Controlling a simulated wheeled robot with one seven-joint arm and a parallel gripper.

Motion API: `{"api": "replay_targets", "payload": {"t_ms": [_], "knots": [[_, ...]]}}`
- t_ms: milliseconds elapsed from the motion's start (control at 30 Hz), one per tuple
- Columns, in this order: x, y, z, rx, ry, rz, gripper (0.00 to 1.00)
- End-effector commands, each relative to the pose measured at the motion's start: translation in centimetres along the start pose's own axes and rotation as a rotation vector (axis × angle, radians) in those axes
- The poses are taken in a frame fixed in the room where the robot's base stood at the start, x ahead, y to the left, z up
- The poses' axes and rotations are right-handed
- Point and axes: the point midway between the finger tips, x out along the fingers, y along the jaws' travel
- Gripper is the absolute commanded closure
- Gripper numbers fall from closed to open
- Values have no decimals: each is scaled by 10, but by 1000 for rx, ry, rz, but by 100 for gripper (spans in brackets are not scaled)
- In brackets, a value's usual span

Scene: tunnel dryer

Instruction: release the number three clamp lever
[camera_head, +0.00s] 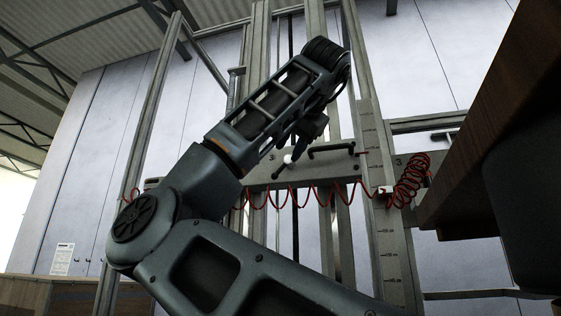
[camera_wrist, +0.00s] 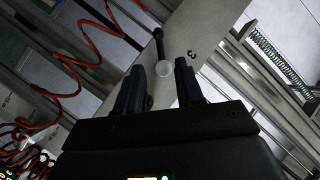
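A grey crossbeam (camera_head: 335,170) spans upright metal posts and carries a black bar handle (camera_head: 331,149). A red coiled cord (camera_head: 408,182) hangs along it. A graduated scale (camera_head: 388,250) runs down one post. A brown wooden edge (camera_head: 480,130) juts in at right. A spring (camera_wrist: 278,48) shows in the wrist view.

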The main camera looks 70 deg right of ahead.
Motion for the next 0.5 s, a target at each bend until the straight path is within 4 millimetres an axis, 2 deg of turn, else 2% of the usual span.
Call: {"api": "replay_targets", "payload": {"t_ms": [167, 500], "knots": [[3, 0, -5, 12, -9, -2, 63], [52, -1, -5, 10, -7, -2, 63]]}}
